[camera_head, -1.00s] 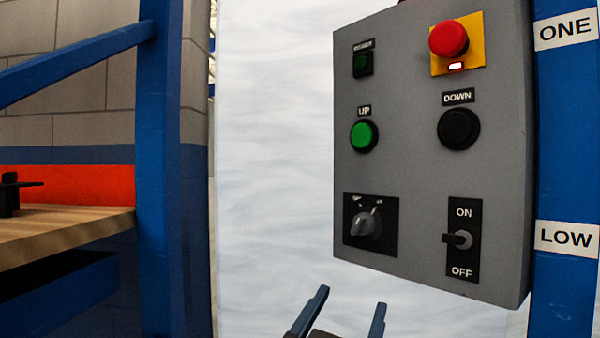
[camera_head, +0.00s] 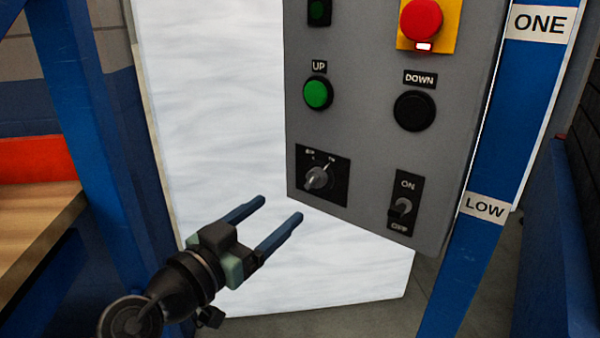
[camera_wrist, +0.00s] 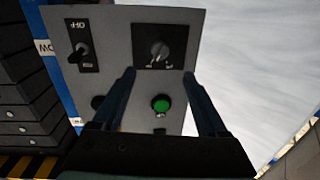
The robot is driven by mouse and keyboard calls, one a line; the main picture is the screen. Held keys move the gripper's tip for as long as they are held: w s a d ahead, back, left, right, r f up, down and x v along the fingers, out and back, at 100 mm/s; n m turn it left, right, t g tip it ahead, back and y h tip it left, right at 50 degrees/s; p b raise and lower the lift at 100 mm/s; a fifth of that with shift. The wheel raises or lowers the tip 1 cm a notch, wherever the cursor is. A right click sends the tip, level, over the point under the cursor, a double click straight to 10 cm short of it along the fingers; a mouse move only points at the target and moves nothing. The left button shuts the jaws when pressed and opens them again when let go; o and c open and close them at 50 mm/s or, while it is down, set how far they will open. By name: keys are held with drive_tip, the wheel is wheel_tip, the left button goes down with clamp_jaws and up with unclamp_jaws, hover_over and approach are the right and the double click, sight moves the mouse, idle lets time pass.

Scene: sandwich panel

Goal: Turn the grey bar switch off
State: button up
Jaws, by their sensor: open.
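The grey bar switch (camera_head: 403,206) sits on a black plate marked ON above and OFF below, at the lower right of the grey control panel (camera_head: 362,150). Its short lever sticks out from the plate; I cannot tell which setting it is at. In the wrist view, the switch (camera_wrist: 82,52) shows upside down at the upper left, left of both fingers. My gripper (camera_head: 280,208) is open and empty, left of the switch and in front of the panel's lower left corner. In the wrist view, the gripper (camera_wrist: 159,74) has its fingers apart, with the panel beyond them.
A grey rotary selector (camera_head: 318,178) is left of the switch, nearer my gripper. The green UP button (camera_head: 317,92), black DOWN button (camera_head: 414,110) and red emergency button (camera_head: 421,19) are above. A blue post (camera_head: 470,170) stands right of the panel. Free room lies below the panel.

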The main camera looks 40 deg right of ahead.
sight(310, 183)
drive_tip(key=b+x, duration=0.1)
drive_tip(key=x, duration=1)
drive_tip(key=shift+d, duration=0.25)
drive_tip(key=shift+f, duration=0.1)
clamp_jaws()
